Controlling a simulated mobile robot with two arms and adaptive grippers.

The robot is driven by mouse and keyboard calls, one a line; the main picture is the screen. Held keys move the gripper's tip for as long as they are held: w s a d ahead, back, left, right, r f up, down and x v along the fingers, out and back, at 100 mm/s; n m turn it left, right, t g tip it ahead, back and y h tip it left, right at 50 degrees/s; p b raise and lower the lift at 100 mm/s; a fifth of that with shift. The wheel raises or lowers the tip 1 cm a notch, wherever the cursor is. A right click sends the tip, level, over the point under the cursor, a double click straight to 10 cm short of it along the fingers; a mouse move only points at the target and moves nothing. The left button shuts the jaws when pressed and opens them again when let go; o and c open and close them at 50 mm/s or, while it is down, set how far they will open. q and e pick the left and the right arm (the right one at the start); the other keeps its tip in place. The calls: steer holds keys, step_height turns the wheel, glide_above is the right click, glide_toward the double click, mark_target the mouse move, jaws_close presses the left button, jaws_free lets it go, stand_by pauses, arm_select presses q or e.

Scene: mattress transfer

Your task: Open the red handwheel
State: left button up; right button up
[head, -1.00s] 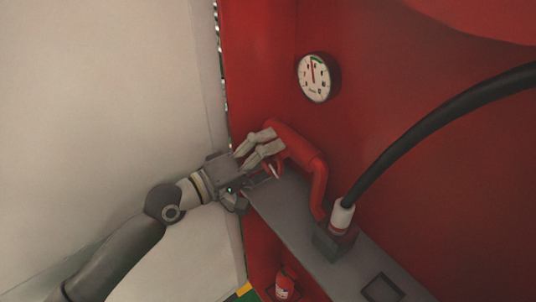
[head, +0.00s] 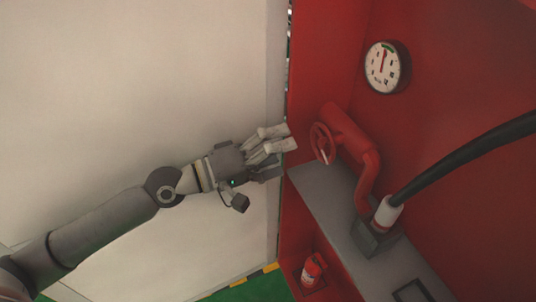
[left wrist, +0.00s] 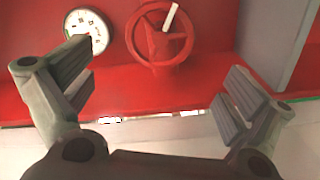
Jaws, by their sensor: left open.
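The red handwheel (head: 323,143) sits on the end of a red pipe above a grey shelf in the head view. It also shows at the top middle of the left wrist view (left wrist: 160,35), with a white handle on its rim. My left gripper (head: 283,138) is open and empty, to the left of the wheel and apart from it. In the left wrist view its two fingers (left wrist: 160,85) are spread wide, with the wheel beyond and between them. My right gripper is not in view.
A round gauge (head: 387,67) is on the red wall above the pipe. A black hose (head: 465,150) rises from a fitting on the grey shelf (head: 325,190). A red extinguisher (head: 311,270) stands below. A large pale panel (head: 130,90) lies behind my left arm.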

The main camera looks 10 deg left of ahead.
arm_select(q)
steer(key=shift+v, duration=1.4)
